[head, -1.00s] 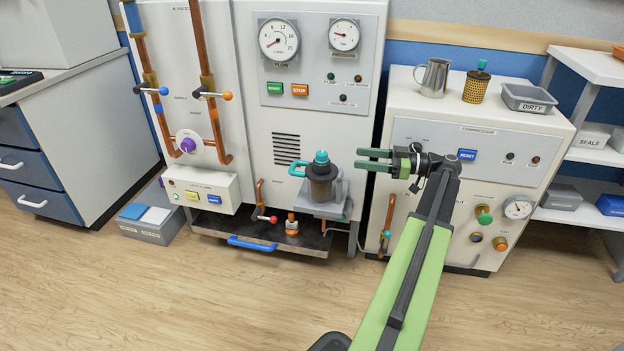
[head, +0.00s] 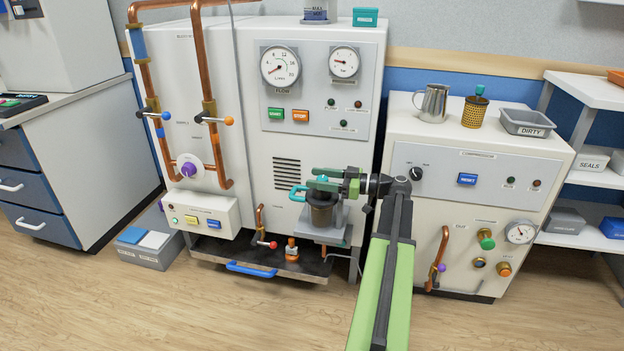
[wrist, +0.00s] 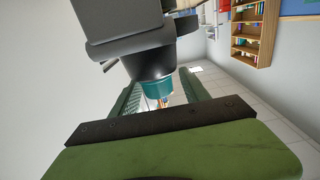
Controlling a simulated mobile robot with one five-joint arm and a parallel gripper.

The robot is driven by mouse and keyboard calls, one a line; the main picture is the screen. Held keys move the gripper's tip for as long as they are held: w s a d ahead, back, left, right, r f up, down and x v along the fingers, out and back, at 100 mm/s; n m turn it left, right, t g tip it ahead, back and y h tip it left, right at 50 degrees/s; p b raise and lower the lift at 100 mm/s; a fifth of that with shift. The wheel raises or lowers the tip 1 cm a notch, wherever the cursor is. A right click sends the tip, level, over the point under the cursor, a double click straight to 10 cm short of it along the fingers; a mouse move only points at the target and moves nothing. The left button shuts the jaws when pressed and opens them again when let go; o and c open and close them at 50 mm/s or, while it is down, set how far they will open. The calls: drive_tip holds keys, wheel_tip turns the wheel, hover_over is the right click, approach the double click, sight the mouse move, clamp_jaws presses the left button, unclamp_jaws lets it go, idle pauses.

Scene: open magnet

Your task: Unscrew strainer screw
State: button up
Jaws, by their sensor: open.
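The strainer is a dark brown cup (head: 320,213) on a grey bracket (head: 318,233) at the front of the middle cabinet. Its teal screw (head: 322,180) on top is mostly hidden by my gripper in the head view. My gripper (head: 323,179) is open, its green fingers reaching left over the strainer top at the height of the screw. In the wrist view a teal cap (wrist: 158,90) under a dark round body lies between the two green fingers. I cannot tell whether the fingers touch it. A teal handle (head: 297,193) sticks out left of the strainer.
A black drip tray (head: 215,250) with a blue handle lies below. On the right cabinet stand a metal jug (head: 432,103), a brass mesh basket with a green top (head: 475,107) and a grey DIRTY bin (head: 527,122). Copper pipes (head: 206,100) run up the left.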

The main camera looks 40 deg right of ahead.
drive_tip(key=shift+x, duration=0.85)
clamp_jaws()
